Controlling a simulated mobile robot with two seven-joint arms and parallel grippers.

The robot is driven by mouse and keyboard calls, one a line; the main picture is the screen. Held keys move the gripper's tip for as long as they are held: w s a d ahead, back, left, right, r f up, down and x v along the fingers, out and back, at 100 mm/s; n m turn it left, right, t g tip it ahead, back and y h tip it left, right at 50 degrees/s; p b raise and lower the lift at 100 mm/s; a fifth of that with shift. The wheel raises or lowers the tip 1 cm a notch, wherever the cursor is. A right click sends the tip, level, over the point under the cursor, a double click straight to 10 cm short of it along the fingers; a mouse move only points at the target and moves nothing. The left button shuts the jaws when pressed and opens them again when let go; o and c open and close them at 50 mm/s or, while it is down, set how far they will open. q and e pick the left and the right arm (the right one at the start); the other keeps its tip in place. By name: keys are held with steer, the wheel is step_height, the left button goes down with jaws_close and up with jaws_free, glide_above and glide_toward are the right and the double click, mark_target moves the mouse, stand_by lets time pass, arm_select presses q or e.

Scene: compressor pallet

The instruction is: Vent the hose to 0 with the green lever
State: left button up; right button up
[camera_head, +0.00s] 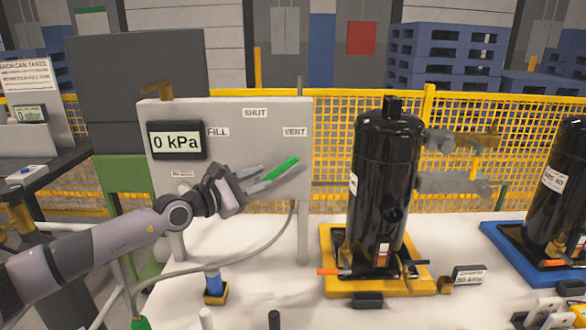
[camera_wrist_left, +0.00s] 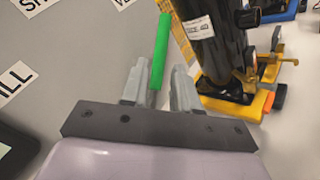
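The green lever (camera_head: 283,168) is on the grey panel (camera_head: 235,112), pointing up and right toward the VENT label (camera_head: 294,132). The panel's display (camera_head: 177,140) reads 0 kPa. My left gripper (camera_head: 268,178) is at the lever, its two fingers reaching toward it from the lower left. In the left wrist view the lever (camera_wrist_left: 160,50) runs between the two spread fingers (camera_wrist_left: 157,82), with a gap visible on each side. The lever's pivot is hidden. A grey hose (camera_head: 235,262) curves below the panel. My right gripper is not in view.
A black compressor (camera_head: 384,185) stands on a yellow base (camera_head: 340,279) right of the panel. Another compressor (camera_head: 560,190) stands on a blue base (camera_head: 510,262) at the far right. Yellow mesh fencing (camera_head: 330,120) runs behind. A blue-topped fitting (camera_head: 214,283) stands below the panel.

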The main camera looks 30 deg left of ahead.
mark_target(276, 172)
arm_select(q)
steer(key=shift+b+x, duration=0.65)
steer(key=shift+x, duration=2.8)
jaws_close()
